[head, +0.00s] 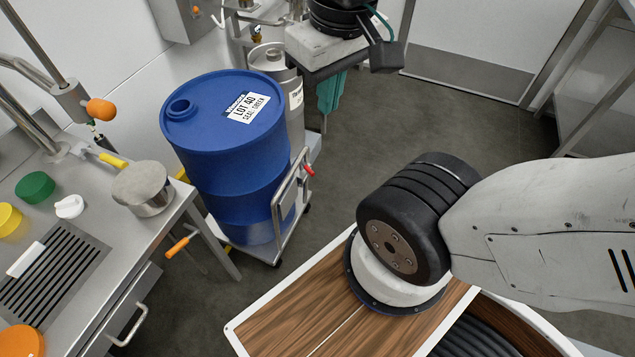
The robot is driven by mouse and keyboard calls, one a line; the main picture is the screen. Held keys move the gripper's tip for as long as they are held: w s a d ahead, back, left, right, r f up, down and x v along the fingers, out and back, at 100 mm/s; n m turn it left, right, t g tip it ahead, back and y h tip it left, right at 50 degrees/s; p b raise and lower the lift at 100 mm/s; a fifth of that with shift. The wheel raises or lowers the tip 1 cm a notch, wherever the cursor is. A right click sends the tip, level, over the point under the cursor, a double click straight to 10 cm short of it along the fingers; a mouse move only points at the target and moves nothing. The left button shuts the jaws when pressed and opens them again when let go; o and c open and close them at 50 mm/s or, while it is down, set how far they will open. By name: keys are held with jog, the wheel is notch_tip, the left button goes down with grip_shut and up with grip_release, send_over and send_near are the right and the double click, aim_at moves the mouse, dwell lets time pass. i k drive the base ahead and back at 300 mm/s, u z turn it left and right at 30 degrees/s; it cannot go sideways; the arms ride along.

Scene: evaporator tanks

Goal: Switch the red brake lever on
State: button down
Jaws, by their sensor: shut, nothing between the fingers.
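A small red lever (309,170) sticks out at the right side of a metal drum trolley (290,201), beside its upright frame. I take it to be the brake lever; it is too small to tell whether it is on or off. The trolley carries a large blue drum (228,158) with a white label. My gripper is not in view. Only my arm's shoulder and a grey link show at the lower right, with the link running out of the right edge.
A steel counter (100,235) with a lidded pot (143,187) stands left; an orange-handled lever (179,247) projects near its edge. A steel cylinder (267,60) and a small stand with black equipment (335,17) are behind the drum. Grey floor (455,115) right of the trolley is clear.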

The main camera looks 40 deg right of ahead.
aim_at(303, 165)
jog(key=z, duration=1.1)
jog(key=i, duration=0.5)
jog(key=u, duration=0.8)
